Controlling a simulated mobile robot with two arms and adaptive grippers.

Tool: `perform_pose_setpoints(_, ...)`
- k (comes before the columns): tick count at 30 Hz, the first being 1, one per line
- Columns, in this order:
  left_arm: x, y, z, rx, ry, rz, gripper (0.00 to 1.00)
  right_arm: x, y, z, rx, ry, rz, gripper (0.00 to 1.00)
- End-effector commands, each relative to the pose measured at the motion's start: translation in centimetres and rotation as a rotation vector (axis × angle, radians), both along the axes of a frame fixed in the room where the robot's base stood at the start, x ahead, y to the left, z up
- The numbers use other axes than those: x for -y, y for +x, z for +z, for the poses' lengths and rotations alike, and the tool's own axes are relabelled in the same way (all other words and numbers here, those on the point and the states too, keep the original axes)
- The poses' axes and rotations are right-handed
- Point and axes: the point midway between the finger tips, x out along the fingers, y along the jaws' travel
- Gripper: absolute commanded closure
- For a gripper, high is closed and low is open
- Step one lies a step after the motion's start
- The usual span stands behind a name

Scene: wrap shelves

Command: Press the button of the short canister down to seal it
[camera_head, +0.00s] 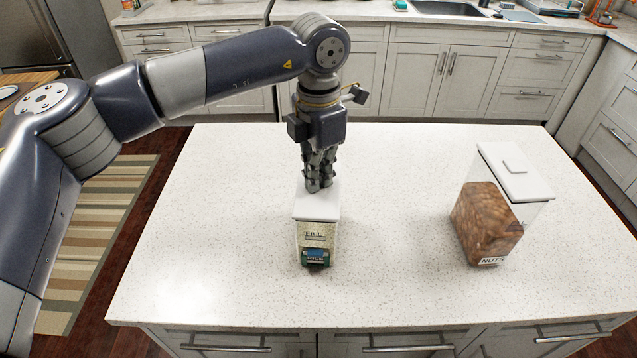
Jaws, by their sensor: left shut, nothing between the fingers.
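The short canister (317,239) stands upright on the white speckled island top, left of the middle. It has a white lid (315,208), clear walls, pale contents and a label on its front. My left gripper (318,188) points straight down over the back part of the lid, its fingers shut together with nothing between them. The fingertips are at or just above the lid and look to be touching it; they hide the button, so I cannot tell whether it is up or down. My right gripper is not in view.
A taller clear canister of nuts (488,220) with a white lid (514,172) stands at the right of the island (400,290). The counter between the two canisters is clear. Cabinets and a sink (447,8) line the back. A striped rug (98,225) lies at the left.

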Motion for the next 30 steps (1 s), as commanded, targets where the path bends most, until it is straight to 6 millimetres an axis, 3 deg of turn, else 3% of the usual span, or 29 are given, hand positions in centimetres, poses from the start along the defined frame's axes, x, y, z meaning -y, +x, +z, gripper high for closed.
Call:
perform_pose_setpoints(7, 0.0, 0.0, 0.7, -0.002, 0.001, 0.000, 1.00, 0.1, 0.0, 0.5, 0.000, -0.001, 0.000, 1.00)
perform_pose_setpoints(30, 0.0, 0.0, 7.1, -0.001, 0.000, -0.001, 1.00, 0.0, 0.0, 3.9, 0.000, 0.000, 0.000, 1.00)
